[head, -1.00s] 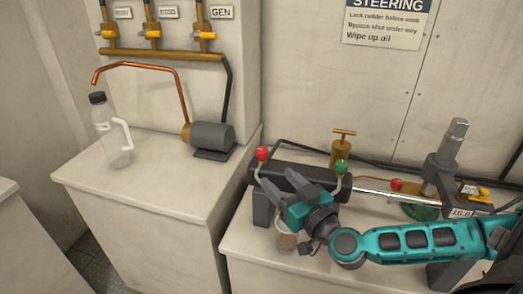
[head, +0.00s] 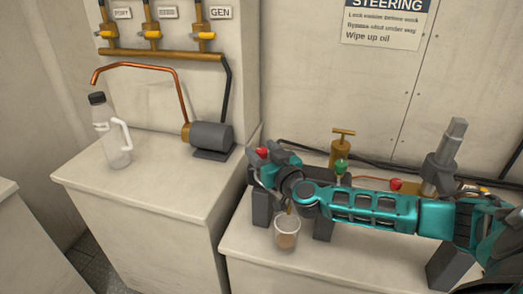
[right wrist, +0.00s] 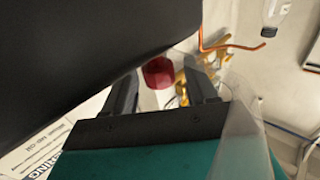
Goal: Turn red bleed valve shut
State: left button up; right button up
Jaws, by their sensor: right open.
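The red bleed valve (head: 262,152) is a red knob on top of a pale stem at the left end of the dark cylinder. My right gripper (head: 269,160) is at this knob, its arm reaching in from the right and hiding much of the cylinder. In the right wrist view the red knob (right wrist: 158,73) shows between the two dark fingers (right wrist: 161,80), which are open with visible room around it. I cannot tell whether they touch it. My left gripper is not in view.
A cup (head: 287,236) with brown liquid stands below my wrist. A green knob (head: 341,167) and another red knob (head: 396,184) are farther right. A brass fitting (head: 342,148) stands behind. A bottle (head: 115,135) and pump (head: 210,137) sit on the left counter.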

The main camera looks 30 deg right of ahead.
jog(key=shift+w, duration=0.35)
jog(key=shift+c, duration=0.2)
jog(key=c, duration=0.9)
